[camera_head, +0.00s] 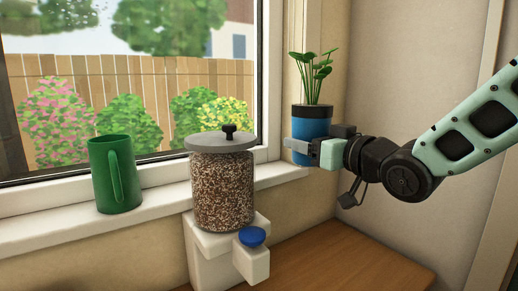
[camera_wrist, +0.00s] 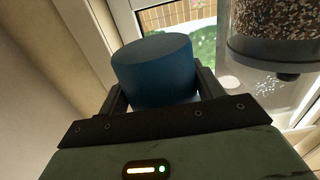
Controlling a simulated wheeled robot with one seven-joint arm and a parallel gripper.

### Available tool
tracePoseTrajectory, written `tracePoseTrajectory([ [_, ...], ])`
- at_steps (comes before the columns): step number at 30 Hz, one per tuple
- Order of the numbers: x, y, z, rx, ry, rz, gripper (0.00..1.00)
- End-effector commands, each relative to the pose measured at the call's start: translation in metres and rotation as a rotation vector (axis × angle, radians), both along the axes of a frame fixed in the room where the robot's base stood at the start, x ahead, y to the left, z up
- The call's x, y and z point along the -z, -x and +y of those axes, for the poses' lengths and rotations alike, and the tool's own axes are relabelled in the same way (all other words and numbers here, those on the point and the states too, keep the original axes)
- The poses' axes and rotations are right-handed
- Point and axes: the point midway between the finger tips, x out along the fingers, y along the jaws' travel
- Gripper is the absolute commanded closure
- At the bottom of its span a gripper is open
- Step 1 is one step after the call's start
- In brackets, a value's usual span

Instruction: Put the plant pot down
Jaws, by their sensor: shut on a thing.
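The plant pot (camera_head: 311,127) is blue with a dark rim and holds a green leafy plant (camera_head: 313,72). It is upright at the right end of the white window sill (camera_head: 160,208). My gripper (camera_head: 312,148) reaches in from the right and is shut on the pot. In the wrist view the blue pot (camera_wrist: 155,70) sits between the two fingers of my gripper (camera_wrist: 157,92). I cannot tell whether the pot's base touches the sill.
A green pitcher (camera_head: 115,174) stands on the sill at the left. A glass jar of speckled grains (camera_head: 222,190) with a grey lid sits on a white dispenser (camera_head: 208,258) with a blue knob (camera_head: 252,237). A wooden counter (camera_head: 335,262) lies below, mostly clear.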

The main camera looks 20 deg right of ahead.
Motion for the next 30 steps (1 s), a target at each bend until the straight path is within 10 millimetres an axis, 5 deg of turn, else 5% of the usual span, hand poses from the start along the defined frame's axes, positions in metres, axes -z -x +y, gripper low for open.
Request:
tracePoseTrajectory([
  [20, -0.005, -0.051, 0.017, -0.001, 0.000, 0.000, 0.56],
  [30, -0.003, -0.106, 0.035, -0.001, 0.001, -0.003, 0.56],
])
